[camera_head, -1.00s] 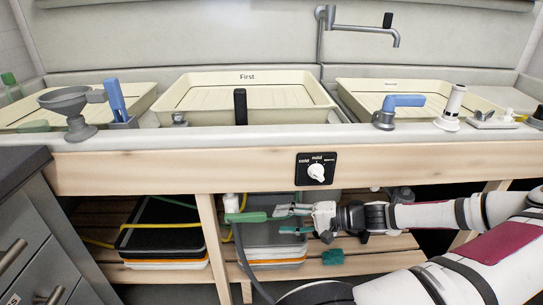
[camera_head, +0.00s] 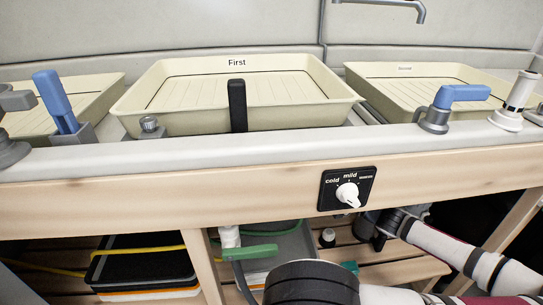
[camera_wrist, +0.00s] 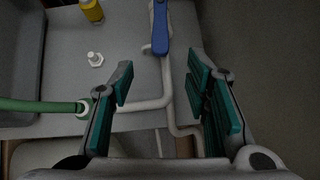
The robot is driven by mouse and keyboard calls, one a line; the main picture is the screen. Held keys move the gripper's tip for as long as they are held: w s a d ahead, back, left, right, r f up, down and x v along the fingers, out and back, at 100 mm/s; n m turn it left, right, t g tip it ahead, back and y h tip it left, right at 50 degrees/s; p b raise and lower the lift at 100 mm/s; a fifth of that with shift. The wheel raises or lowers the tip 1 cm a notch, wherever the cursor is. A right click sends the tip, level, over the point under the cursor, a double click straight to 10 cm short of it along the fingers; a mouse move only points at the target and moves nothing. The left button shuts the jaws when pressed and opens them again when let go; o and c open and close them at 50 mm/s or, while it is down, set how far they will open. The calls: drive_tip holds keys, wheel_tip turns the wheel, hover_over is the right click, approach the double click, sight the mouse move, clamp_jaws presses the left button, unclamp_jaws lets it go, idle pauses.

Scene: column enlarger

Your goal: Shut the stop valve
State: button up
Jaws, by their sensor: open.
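A green lever (camera_head: 250,252) lies roughly level beside a white upright pipe fitting (camera_head: 229,238) under the sink front in the head view. The wrist view shows a green bar (camera_wrist: 42,105) with a pale end fitting at left; I cannot tell if it is the same lever. A blue lever (camera_wrist: 160,34) lies along a pale pipe (camera_wrist: 165,85) at the top middle of the wrist view. My gripper (camera_wrist: 160,76) is open and empty, the blue lever ahead between its fingers, apart from them.
The wooden front rail (camera_head: 120,195) with its mild/cold dial (camera_head: 347,192) hangs over the reach. A slatted shelf (camera_head: 400,268) holds dark trays (camera_head: 145,262) at left. The wrist view shows a yellow bottle (camera_wrist: 92,10) and a white knob-like piece (camera_wrist: 95,59).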

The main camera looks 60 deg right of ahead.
drive_tip(key=w+b, duration=0.1)
drive_tip(key=w, duration=0.3)
drive_tip(key=w+b, duration=0.1)
drive_tip(key=w, duration=0.4)
drive_tip(key=w+d+r+b, duration=0.1)
drive_tip(key=w, duration=0.3)
drive_tip(key=shift+w, duration=0.15)
clamp_jaws()
